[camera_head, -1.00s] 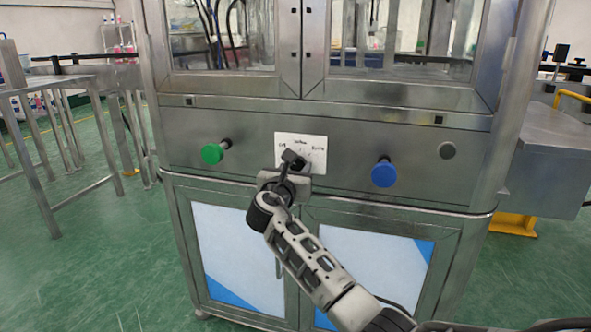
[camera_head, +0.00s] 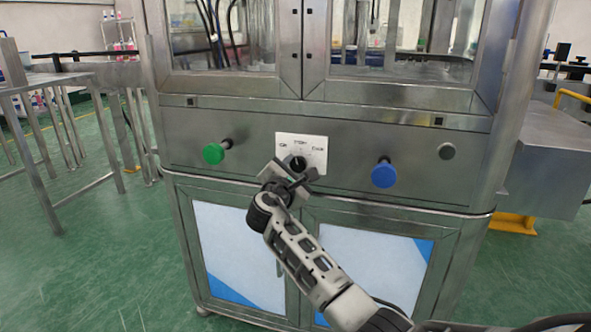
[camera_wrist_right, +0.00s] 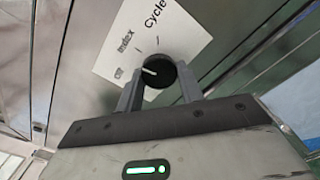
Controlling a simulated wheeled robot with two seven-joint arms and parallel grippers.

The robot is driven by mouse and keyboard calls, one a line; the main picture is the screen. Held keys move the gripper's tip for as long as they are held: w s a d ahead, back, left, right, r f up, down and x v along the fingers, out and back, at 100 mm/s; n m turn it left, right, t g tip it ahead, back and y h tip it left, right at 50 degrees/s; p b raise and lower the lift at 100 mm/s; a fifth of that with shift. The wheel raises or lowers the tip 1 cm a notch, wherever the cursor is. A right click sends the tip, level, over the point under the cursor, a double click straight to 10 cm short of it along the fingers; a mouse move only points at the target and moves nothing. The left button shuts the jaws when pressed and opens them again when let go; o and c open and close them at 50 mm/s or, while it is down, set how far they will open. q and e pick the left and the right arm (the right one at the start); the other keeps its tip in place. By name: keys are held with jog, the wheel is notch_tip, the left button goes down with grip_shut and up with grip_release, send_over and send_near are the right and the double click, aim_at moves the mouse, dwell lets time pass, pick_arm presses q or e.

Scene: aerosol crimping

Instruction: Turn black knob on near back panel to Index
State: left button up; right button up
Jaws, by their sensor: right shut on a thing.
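The black knob (camera_head: 298,163) sits on a white label plate (camera_head: 312,148) on the steel panel. The plate is marked Off, Index and Cycle. My right gripper (camera_head: 294,174) is at the knob. In the right wrist view its two fingers (camera_wrist_right: 160,76) are shut on opposite sides of the black knob (camera_wrist_right: 162,69). The white mark on the knob points left in that view, toward the word Off. The words Index and Cycle are on the white plate (camera_wrist_right: 185,38) above it. My left gripper is not in view.
A green button (camera_head: 213,153) is on the panel left of the plate, and a blue button (camera_head: 384,174) is right of it. A steel table (camera_head: 60,95) stands at the left.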

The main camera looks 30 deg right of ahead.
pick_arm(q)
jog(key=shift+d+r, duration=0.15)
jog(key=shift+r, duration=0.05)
pick_arm(e)
jog(key=shift+m, duration=1)
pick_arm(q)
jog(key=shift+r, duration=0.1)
pick_arm(e)
jog(key=o, duration=1)
jog(key=shift+a, duration=0.1)
pick_arm(q)
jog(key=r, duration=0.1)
jog(key=p, duration=0.1)
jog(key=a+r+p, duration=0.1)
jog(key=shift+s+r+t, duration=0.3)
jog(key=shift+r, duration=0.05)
pick_arm(e)
jog(key=v, duration=1.6)
